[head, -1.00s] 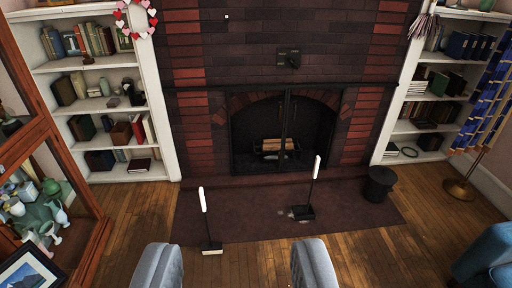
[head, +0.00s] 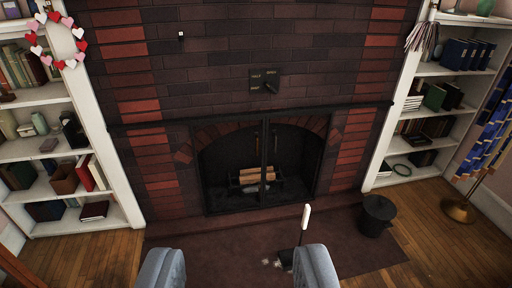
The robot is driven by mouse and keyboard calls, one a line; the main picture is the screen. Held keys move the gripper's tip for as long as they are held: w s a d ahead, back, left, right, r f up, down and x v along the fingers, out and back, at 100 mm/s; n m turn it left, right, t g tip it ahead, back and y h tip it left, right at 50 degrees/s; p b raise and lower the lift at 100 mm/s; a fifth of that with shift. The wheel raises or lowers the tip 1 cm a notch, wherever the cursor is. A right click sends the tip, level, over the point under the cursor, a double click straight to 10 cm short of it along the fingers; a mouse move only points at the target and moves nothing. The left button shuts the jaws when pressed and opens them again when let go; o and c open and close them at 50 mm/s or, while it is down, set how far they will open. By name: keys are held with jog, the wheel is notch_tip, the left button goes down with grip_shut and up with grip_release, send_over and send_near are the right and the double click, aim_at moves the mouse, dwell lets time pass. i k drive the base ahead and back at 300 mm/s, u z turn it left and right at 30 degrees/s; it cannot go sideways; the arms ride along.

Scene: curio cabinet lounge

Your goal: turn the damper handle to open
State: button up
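The damper handle (head: 268,87) is a small dark lever on a square dark plate (head: 256,77) on the brick chimney front, above the mantel. Small pale lettering surrounds it, too small to read surely. The lever seems to point to the lower right. My gripper (head: 238,266) shows as two grey-blue fingers at the bottom of the view, spread wide apart with nothing between them. It is well short of the plate and lower in the picture.
The fireplace (head: 265,165) has glass doors and logs inside. A dark ledge (head: 330,113) crosses above it. A white-handled hearth tool (head: 304,222) stands near my right finger. A black bucket (head: 376,215) is at right. Bookshelves (head: 50,160) flank the chimney. The hearth mat (head: 220,240) looks clear at centre.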

aim_at(271, 87)
jog(key=u, duration=0.05)
jog(key=i, duration=2.2)
jog(key=z, duration=0.35)
